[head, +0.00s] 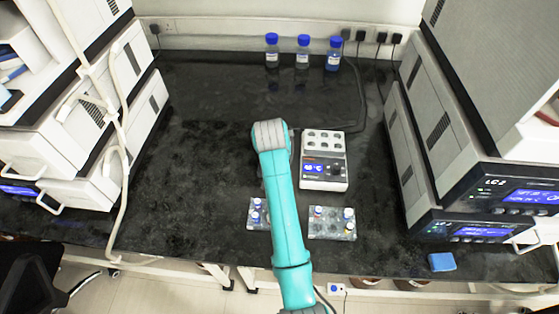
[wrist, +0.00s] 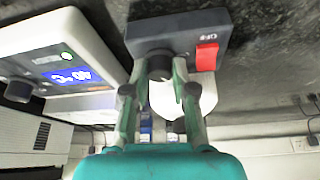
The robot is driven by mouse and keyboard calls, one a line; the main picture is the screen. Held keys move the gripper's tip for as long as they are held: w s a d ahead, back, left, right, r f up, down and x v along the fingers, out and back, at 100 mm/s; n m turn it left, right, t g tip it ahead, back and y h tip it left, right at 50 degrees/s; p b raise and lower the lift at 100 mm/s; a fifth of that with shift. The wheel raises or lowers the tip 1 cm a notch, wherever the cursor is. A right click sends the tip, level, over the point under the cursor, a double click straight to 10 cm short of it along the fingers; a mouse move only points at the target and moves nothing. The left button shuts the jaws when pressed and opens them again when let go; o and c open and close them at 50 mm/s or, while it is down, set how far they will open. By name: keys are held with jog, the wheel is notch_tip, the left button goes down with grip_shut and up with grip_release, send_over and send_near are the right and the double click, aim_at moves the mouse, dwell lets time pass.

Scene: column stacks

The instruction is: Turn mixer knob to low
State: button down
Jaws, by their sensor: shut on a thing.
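In the wrist view, the mixer is a dark grey box (wrist: 150,34) with a red switch (wrist: 207,57) and a dark round knob (wrist: 160,67) on its front. My gripper (wrist: 164,78) has its two fingers closed around the knob, one on each side. The fingers partly cover the knob, and its pointer and any speed marks cannot be read. A white rounded part (wrist: 170,98) shows between the fingers beside the mixer. In the head view my arm hides the mixer, the knob and the fingertips.
A white heating block with a blue display (head: 323,160) stands close beside the mixer; it also shows in the wrist view (wrist: 60,50). Two tube racks (head: 332,232) (head: 252,225) sit near the front edge. Blue-capped bottles (head: 303,52) stand at the back. Instrument stacks flank both sides.

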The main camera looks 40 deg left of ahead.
jog(key=n+y, duration=0.1)
jog(key=n, duration=0.1)
jog(key=n+g, duration=0.1)
jog(key=n, duration=0.2)
jog(key=shift+w+d+n+y, duration=0.1)
jog(key=shift+n+y, duration=0.2)
jog(key=shift+y, duration=0.1)
jog(key=n+g, duration=0.1)
jog(key=n, duration=0.1)
jog(key=n+g, duration=0.1)
jog(key=n, duration=0.1)
jog(key=shift+w+n+y, duration=0.1)
jog(key=shift+n+y, duration=0.2)
jog(key=shift+n, duration=0.1)
jog(key=c, duration=0.9)
grip_release()
jog(key=shift+c, duration=0.2)
jog(key=v, duration=1.2)
jog(key=shift+d, duration=0.15)
jog(key=shift+w, duration=0.1)
